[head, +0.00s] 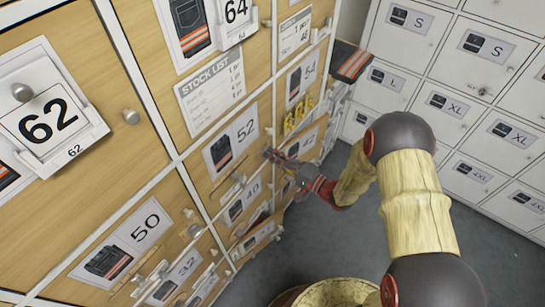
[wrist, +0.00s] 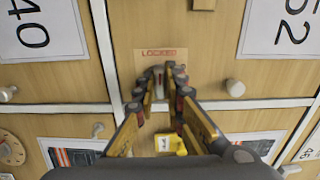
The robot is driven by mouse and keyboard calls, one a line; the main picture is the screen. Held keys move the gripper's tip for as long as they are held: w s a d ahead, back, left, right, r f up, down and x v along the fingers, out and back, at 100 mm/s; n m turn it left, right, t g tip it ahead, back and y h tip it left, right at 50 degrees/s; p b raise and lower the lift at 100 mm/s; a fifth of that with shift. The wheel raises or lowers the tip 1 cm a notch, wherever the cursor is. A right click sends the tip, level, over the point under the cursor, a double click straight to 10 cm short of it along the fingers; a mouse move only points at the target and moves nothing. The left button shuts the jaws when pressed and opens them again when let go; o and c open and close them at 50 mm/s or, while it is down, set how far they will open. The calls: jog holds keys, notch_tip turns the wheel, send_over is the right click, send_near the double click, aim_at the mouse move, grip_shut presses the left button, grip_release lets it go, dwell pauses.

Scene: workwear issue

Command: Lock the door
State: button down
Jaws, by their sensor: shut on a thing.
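The wooden locker door (wrist: 215,60) fills the middle of the wrist view. A small plate reading LOCKED (wrist: 158,53) is fixed near its edge. Just below the plate is a grey latch piece (wrist: 158,72), partly hidden by my fingers. My gripper (wrist: 162,78) is shut on this latch piece, one finger on each side. In the head view my gripper (head: 271,156) reaches the locker front beside the door marked 52 (head: 232,143); the latch is too small to make out there.
A round white knob (wrist: 235,88) sits right of my fingers. A yellow item (wrist: 170,143) shows between the fingers, lower down. Doors marked 62 (head: 50,122) and 50 (head: 145,226) are at left. Grey lockers (head: 460,100) stand at right, with dark floor (head: 350,240) between.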

jog(key=c, duration=1.8)
grip_release()
jog(key=shift+c, duration=0.2)
jog(key=v, duration=1.2)
